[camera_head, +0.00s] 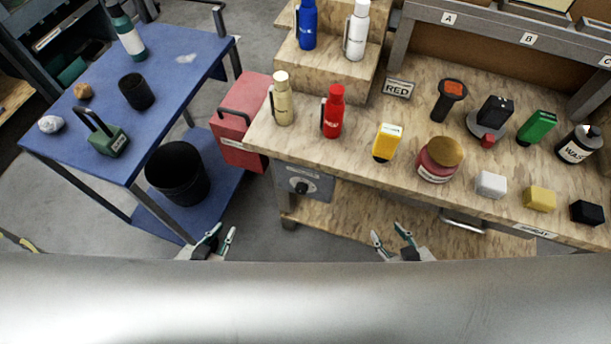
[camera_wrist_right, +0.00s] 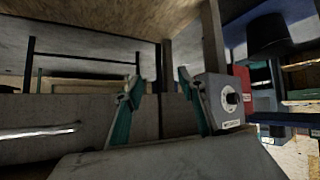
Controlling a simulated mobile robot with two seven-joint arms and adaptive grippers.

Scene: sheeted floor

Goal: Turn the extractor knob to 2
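The knob (camera_head: 301,187) is a dark round dial on a grey box (camera_head: 318,184) fixed under the front left edge of the wooden workbench. In the right wrist view the knob (camera_wrist_right: 231,98) shows on the grey box (camera_wrist_right: 224,115), right of the fingers; its setting is too small to read. My left gripper (camera_head: 222,238) is open and empty, low and left of the box. My right gripper (camera_head: 391,234) is open and empty, below and right of the box. Its spread fingers also show in the right wrist view (camera_wrist_right: 160,100), apart from the box.
The workbench (camera_head: 358,160) carries bottles, a jar, coloured blocks and tools. A red box (camera_head: 243,130) stands left of the knob box. A blue cart (camera_head: 175,85) with a black bin (camera_head: 177,174) is at left. A drawer handle (camera_head: 463,222) sticks out at right. Floor between cart and bench is clear.

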